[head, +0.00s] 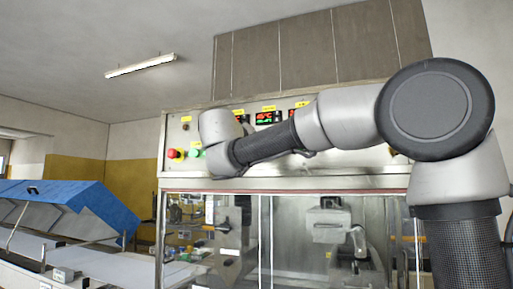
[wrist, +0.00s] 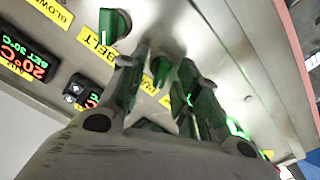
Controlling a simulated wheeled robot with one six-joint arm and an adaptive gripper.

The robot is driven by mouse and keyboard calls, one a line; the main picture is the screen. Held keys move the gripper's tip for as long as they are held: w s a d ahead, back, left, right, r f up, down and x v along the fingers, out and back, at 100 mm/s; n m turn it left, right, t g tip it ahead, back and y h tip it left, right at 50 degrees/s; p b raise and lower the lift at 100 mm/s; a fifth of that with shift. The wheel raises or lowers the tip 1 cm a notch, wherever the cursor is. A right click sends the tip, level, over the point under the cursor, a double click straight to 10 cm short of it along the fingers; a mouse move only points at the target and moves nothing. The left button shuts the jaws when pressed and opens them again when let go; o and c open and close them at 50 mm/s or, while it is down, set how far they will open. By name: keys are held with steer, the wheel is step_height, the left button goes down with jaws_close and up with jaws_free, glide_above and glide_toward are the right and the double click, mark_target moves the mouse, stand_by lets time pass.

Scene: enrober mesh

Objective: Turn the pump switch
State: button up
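In the wrist view, a green rotary switch (wrist: 160,68) sits on the metal control panel between the two fingers of my gripper (wrist: 166,72). The fingers stand apart on either side of it, and I cannot tell whether either touches it. A yellow label beside this switch is partly covered by the fingers, so I cannot read whether it says pump. Another green rotary switch (wrist: 113,25) stands to its upper left, by a yellow BELT label (wrist: 101,43). In the head view my arm reaches to the panel, and its own wrist hides the fingertips.
The panel also carries a red temperature display (wrist: 22,58), a red button (head: 174,154) and a green button (head: 195,153). Below the panel is a glazed machine cabinet (head: 290,235). A conveyor with a raised blue cover (head: 100,205) stands at left.

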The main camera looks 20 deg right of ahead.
jaws_close()
steer(key=shift+n, duration=0.4)
steer(key=shift+o, duration=0.4)
jaws_free()
steer(key=v, duration=1.2)
